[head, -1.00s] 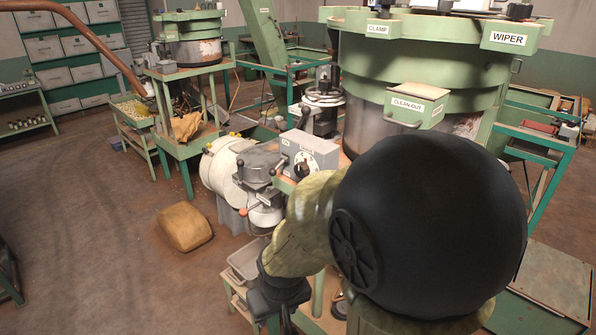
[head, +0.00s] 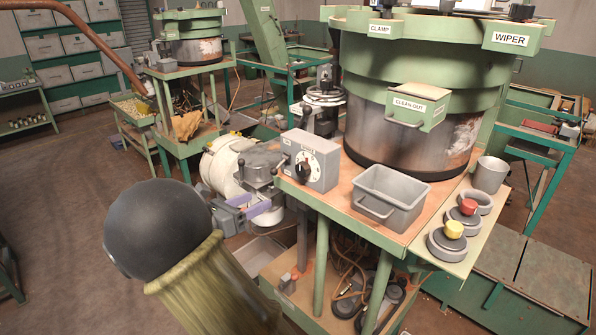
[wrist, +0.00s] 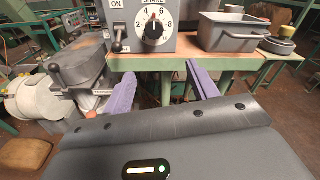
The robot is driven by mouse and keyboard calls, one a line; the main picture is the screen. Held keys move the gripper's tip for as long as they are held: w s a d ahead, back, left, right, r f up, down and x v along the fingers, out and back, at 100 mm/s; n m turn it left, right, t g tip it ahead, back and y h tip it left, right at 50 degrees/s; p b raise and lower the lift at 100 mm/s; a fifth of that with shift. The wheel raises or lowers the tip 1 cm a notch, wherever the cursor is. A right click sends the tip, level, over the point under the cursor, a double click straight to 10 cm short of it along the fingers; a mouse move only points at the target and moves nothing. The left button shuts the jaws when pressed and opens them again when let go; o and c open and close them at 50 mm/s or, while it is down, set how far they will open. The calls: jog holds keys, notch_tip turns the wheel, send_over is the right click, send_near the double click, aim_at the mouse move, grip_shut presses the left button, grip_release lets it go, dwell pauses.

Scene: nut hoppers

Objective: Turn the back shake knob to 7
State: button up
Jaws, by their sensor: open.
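A grey control box (head: 311,160) stands on the near hopper's bench. Its black shake knob (wrist: 153,30) sits on a white dial in the wrist view, with its red mark pointing up, between 4 and 6. The knob also shows in the head view (head: 302,171). I cannot tell whether this is the back one; no other shake knob can be made out. My gripper (wrist: 162,88) is open and empty, its lilac fingers apart, below and in front of the box. It also shows in the head view (head: 250,208), left of the box, apart from the knob.
A lever switch (wrist: 117,38) marked ON sits left of the dial. A grey bin (head: 391,197) and red and yellow buttons (head: 454,229) lie right of the box. A white motor housing (head: 222,165) is close behind my gripper. A second hopper (head: 192,45) stands far back left.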

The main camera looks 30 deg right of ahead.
aim_at(300, 170)
jog(key=shift+w+a+r+n+t+h, duration=0.3)
jog(key=shift+w+a+r, duration=0.05)
jog(key=shift+r, duration=0.2)
jog(key=p+x, duration=0.6)
jog(key=x, duration=1)
jog(key=shift+d, duration=0.25)
jog(key=shift+w+d, duration=0.2)
jog(key=shift+d, duration=0.15)
jog(key=shift+w+f, duration=0.15)
jog(key=shift+d, duration=0.1)
jog(key=c, duration=1)
